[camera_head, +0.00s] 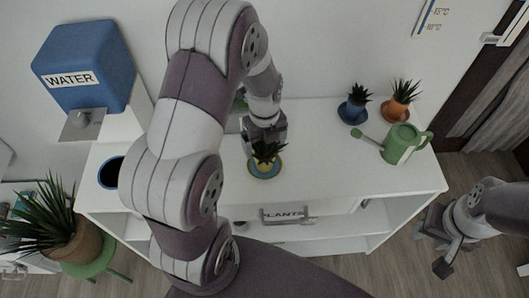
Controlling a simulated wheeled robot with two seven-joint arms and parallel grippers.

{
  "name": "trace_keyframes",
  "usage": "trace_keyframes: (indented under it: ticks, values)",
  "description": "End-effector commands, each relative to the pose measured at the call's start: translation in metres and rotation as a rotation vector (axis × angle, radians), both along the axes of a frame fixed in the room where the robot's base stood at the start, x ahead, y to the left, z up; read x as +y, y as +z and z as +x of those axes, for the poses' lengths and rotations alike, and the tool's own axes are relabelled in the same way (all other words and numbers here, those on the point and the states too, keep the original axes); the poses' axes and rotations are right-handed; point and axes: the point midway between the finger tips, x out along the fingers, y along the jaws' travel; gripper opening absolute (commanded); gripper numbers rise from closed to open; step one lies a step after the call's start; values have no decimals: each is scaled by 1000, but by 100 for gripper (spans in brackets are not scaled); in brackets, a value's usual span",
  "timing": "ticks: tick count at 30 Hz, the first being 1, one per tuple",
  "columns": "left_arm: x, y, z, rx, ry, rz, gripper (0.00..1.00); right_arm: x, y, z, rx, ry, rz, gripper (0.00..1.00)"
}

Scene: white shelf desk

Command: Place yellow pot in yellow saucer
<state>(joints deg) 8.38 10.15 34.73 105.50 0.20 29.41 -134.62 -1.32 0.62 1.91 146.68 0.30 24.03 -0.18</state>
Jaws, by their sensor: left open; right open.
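A small potted plant with dark spiky leaves (268,150) stands near the middle of the white desk. Yellow shows around its base (265,175), with a blue-green patch inside it. I cannot clearly separate the yellow pot from the yellow saucer, because the leaves and the steep view hide the join. My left gripper (264,141) is open right at the plant, at its far side. Whether its fingers touch the pot is hidden. My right gripper (443,254) is open and empty, off the desk's right side, over the floor.
A blue potted plant (353,112), an orange potted plant (397,108) and a green watering can (401,144) stand on the desk's right part. A blue water tank (88,62) and a dark blue container (110,173) are at left. The desk's front right is clear.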

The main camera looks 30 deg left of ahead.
Motion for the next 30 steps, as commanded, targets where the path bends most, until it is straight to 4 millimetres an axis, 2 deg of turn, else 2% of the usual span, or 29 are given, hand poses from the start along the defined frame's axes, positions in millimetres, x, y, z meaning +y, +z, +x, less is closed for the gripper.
trace_keyframes:
  ticks: [1, 4, 8, 11, 14, 18, 22, 25, 27, 30]
  values:
    - [0, 14, 0, -4, 0, 1, 90, 0, 1, 0, 0, 0, 0, 43]
    - [0, 35, 0, -3, 0, 0, 90, 0, 1, 0, 0, 0, 0, 43]
    - [0, 52, 0, -1, 3, 0, 90, 0, 1, 0, 0, 0, 0, 43]
    - [-4, 59, -5, -4, 113, 0, 90, 0, 1, 0, 0, 0, 0, 43]
    - [-15, 65, -17, -22, 453, -4, 90, 0, 1, 0, 0, 0, 0, 43]
    - [-33, 73, -45, -54, 1140, -37, 90, 0, 1, 0, 0, 0, 0, 43]
    - [-46, 77, -69, -66, 1698, -84, 90, 0, 1, 0, 0, 0, 0, 43]
    - [-51, 78, -82, -65, 1986, -115, 90, 0, 1, 0, 0, 0, 0, 43]
    - [-53, 78, -88, -61, 2104, -128, 90, 0, 1, 0, 0, 0, 0, 43]
    - [-54, 78, -90, -59, 2173, -135, 90, 0, 1, 0, 0, 0, 0, 43]
